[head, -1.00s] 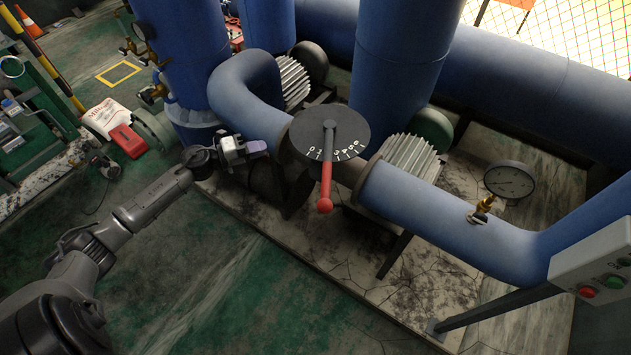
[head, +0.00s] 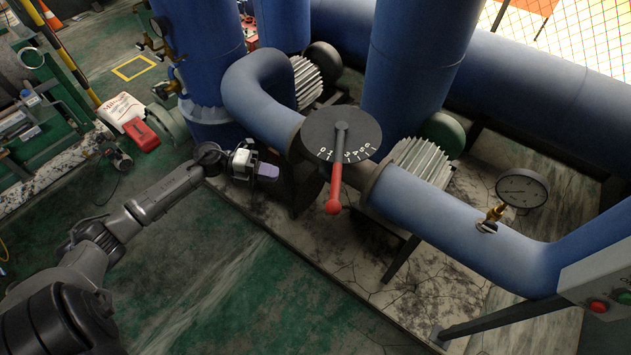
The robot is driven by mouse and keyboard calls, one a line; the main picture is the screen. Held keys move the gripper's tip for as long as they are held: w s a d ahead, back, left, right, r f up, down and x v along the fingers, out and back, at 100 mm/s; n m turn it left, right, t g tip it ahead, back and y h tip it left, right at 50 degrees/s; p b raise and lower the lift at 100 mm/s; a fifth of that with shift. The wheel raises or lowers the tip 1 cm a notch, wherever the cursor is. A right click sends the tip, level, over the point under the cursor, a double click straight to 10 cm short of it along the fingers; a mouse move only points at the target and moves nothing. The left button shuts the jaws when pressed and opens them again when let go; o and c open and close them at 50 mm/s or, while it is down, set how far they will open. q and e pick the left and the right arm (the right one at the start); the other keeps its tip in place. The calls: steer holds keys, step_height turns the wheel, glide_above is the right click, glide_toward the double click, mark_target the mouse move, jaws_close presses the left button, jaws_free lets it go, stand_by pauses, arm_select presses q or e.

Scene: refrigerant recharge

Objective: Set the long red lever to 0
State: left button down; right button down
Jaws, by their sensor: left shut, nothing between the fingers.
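The long red lever (head: 335,188) is pivoted at the centre of a round dark dial (head: 318,131) on the blue pipe. The lever's red handle and ball end point toward me, tilted slightly left at the bottom. White numbers run along the dial's front edge. The 0 shows left of the lever, and the lever crosses the scale a little to the right of it. My left gripper (head: 268,171) is shut and empty, left of the lever and apart from it, just below the pipe bend. My right gripper is not in view.
Blue pipes (head: 428,208) and finned motors stand behind and right of the dial. A pressure gauge (head: 522,188) and a control box (head: 598,282) with a red button are at right. A red case (head: 142,134) lies on the floor at left. The green floor in front is open.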

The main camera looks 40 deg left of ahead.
arm_select(q)
steer(key=p+x, duration=0.1)
steer(key=x, duration=1.3)
steer(key=shift+p, duration=0.35)
